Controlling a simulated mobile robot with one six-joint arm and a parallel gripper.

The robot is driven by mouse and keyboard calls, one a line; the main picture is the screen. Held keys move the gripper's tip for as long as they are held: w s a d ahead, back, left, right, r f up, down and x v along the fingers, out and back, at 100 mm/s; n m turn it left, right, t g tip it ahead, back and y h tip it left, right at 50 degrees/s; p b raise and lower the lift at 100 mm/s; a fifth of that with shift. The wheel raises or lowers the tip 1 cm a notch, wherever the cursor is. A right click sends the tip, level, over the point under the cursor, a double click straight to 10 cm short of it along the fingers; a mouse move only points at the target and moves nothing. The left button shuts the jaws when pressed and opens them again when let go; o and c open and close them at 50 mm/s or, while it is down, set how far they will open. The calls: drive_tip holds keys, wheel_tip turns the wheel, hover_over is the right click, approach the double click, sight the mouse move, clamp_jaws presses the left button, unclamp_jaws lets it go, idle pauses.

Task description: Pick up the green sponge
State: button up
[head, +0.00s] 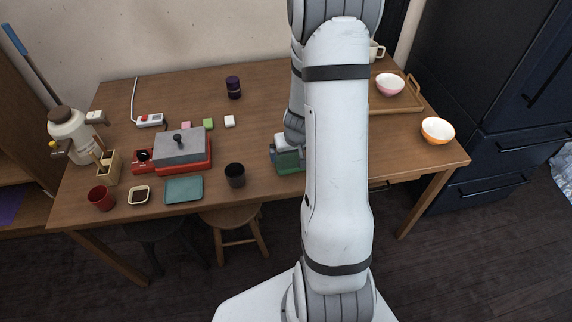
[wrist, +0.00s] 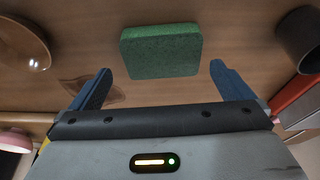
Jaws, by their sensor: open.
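The green sponge (wrist: 161,51) is a thick rectangular block lying flat on the wooden table in the wrist view. My gripper (wrist: 160,69) is open, with its blue fingers apart and nothing between them. The sponge lies beyond the fingertips, roughly centred on the gap, and no finger is seen touching it. In the head view the sponge (head: 290,162) shows as a green patch near the table's front edge, partly hidden by my arm. My gripper is mostly hidden behind the arm there.
A dark cup (head: 235,175) stands left of the sponge and also shows in the wrist view (wrist: 302,39). A brown bowl (wrist: 24,45) is on the sponge's other side. A red-and-grey grill (head: 181,150) stands farther left. A pink bowl (head: 389,84) sits on a tray (head: 408,104).

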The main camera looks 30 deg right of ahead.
sight(290, 159)
drive_tip(key=b+x, duration=0.2)
drive_tip(key=x, duration=0.2)
drive_tip(key=shift+a+f, duration=0.2)
drive_tip(key=shift+f, duration=0.15)
drive_tip(key=c, duration=0.8)
